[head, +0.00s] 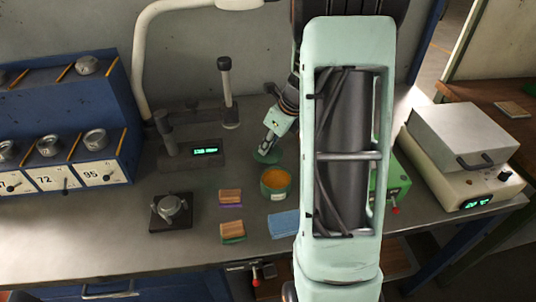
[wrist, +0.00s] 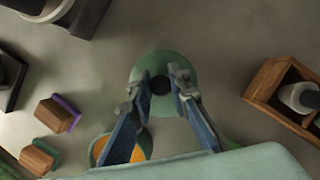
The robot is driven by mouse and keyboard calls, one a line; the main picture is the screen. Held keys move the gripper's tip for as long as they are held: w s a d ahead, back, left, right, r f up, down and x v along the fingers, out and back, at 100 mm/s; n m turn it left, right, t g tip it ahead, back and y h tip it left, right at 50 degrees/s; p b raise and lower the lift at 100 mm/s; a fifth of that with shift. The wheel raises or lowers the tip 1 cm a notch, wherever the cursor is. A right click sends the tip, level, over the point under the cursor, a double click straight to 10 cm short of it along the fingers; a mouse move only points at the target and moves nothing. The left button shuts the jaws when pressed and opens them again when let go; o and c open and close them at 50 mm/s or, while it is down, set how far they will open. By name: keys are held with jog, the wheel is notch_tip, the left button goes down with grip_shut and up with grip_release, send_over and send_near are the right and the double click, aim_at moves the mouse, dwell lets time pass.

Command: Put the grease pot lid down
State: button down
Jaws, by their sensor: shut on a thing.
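The grease pot lid is a green disc with a dark knob; it shows in the head view (head: 266,157) and the wrist view (wrist: 150,62). My gripper (head: 268,146) is shut on its knob, with the two fingers (wrist: 161,82) on either side in the wrist view. The lid is level and close over the bench; I cannot tell whether it touches. The grease pot (head: 275,193) stands open just in front, with orange grease showing. In the wrist view the pot (wrist: 138,153) is partly hidden behind my fingers.
Two wooden blocks, one purple-edged (head: 230,197) and one green-edged (head: 232,230), lie left of the pot. A blue cloth (head: 284,224) lies in front. A black stand with a display (head: 190,158) is left of the lid. A wooden box (wrist: 258,85) is at right in the wrist view.

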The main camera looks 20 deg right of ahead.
jog(key=shift+f+b, duration=0.7)
jog(key=shift+f, duration=0.4)
jog(key=shift+f, duration=0.2)
jog(key=c, duration=1.8)
grip_release()
jog(key=shift+s, duration=0.1)
jog(key=shift+r, duration=0.1)
jog(key=shift+r, duration=0.3)
jog(key=p+v, duration=0.1)
jog(key=v, duration=1)
jog(key=shift+s+r, duration=0.15)
jog(key=shift+r, duration=0.1)
